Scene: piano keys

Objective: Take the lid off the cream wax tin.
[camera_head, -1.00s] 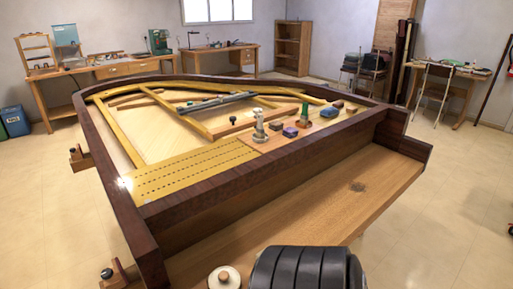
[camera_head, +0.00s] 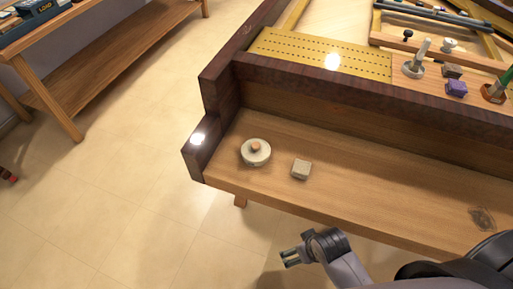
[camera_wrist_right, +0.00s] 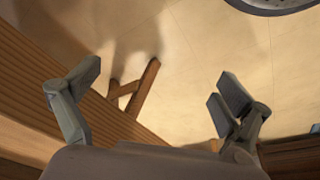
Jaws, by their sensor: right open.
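The cream wax tin (camera_head: 257,162) is round and pale and stands upright on the wooden ledge near its left end. My right gripper (camera_head: 286,257) is in front of the ledge, over the floor, below and to the right of the tin in the head view. It is apart from the tin. In the right wrist view its two fingers (camera_wrist_right: 160,90) are spread with nothing between them. The tin does not clearly show there. My left gripper is not in view.
A small beige block (camera_head: 301,169) lies on the ledge (camera_head: 380,205) just right of the tin. The dark end wall (camera_head: 197,145) rises at the left. A purple block (camera_head: 456,88) and other small items sit behind the raised rail. The ledge right of the block is mostly clear.

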